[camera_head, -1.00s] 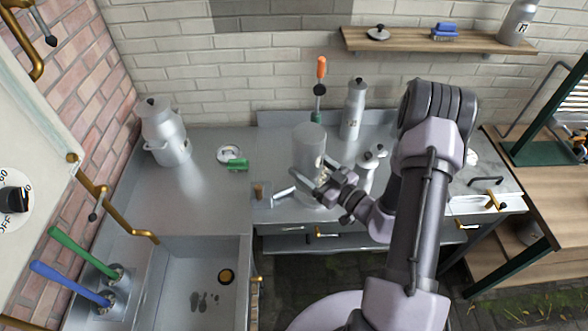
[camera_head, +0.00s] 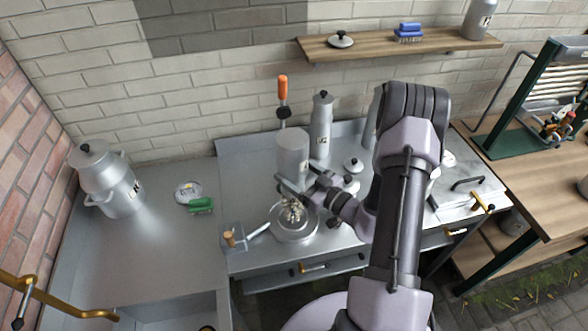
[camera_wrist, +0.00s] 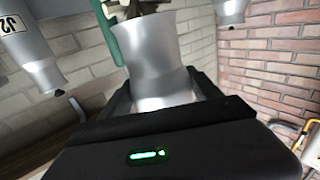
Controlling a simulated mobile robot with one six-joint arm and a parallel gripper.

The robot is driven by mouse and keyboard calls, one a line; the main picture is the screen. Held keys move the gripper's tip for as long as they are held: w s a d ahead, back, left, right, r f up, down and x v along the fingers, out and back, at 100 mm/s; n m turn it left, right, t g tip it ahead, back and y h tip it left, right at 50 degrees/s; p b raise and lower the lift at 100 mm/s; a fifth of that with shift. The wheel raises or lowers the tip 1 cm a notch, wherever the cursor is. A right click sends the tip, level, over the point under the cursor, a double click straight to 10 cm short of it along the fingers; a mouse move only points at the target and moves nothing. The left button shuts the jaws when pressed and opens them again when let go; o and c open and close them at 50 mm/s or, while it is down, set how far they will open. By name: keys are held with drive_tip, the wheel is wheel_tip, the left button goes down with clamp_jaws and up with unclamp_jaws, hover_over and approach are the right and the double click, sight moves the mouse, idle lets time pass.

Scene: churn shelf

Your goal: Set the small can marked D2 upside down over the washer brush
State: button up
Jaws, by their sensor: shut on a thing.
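My gripper (camera_head: 297,186) is shut on a small grey metal can (camera_head: 292,150). In the wrist view, the can (camera_wrist: 155,50) stands between the jaws, its flared mouth turned toward the brush; no marking on it is readable. The can is upside down in the air. The washer brush (camera_head: 293,212) stands on a round metal base (camera_head: 294,234) on the steel counter. In the head view it shows below the can, with a gap between them. Part of what looks like the brush (camera_wrist: 140,5) shows at the wrist view's top edge.
A tall can (camera_head: 321,128) stands behind the held can, beside an orange-handled tool (camera_head: 283,90). Small lidded cans (camera_head: 353,166) stand close right of my gripper. A large churn (camera_head: 110,185) and green brush (camera_head: 200,205) are at left. The left counter is mostly clear.

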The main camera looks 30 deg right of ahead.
sight(295, 206)
wheel_tip(295, 206, down, 16)
drive_tip(key=b, duration=0.9)
drive_tip(key=shift+f+b, duration=0.35)
drive_tip(key=o, duration=1.6)
drive_tip(key=shift+o, duration=0.2)
